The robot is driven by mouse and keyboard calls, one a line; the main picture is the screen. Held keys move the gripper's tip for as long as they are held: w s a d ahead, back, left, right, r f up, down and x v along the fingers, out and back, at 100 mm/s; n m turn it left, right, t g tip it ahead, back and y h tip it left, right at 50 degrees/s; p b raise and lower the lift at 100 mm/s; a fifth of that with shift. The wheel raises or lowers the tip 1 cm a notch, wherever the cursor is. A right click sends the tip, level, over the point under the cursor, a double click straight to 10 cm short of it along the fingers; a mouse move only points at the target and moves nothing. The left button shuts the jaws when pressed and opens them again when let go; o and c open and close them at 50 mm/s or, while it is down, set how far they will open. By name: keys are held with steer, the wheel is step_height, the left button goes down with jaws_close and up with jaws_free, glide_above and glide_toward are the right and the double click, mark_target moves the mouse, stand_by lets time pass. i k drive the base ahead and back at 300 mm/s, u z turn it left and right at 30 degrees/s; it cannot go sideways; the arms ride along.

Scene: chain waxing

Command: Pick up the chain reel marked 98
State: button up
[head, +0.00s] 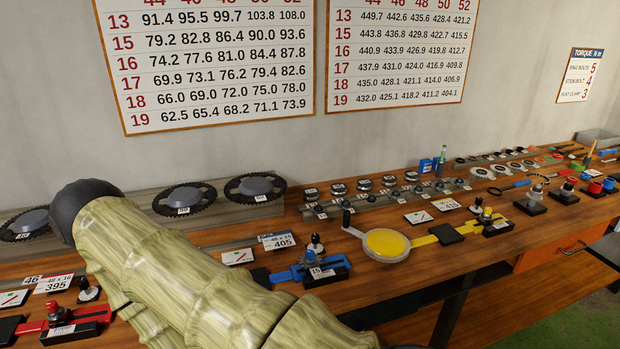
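I cannot make out a reel marked 98; the small labels are too fine to read. Several dark round discs with silver tops, possibly the reels, stand in a row along the back of the bench; one is the disc (311,192) at the left of that row. Toothed chainrings with grey centres and small white tags lean on a rail at the back left: a middle chainring (182,195), a right chainring (255,185) and a left one (27,221), partly cut by the frame edge. My arm crosses the lower left foreground. My gripper is not in view.
The wooden bench (470,245) runs to the far right. On it are a red fixture (58,325), a blue fixture (300,270) and a yellow round pan (386,243). Cards stand among them, including a 405 card (279,241). Number charts (215,60) hang on the wall.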

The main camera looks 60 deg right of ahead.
mark_target(389, 180)
steer(key=z, duration=4.85)
steer(key=i, duration=1.8)
steer(key=u, duration=1.4)
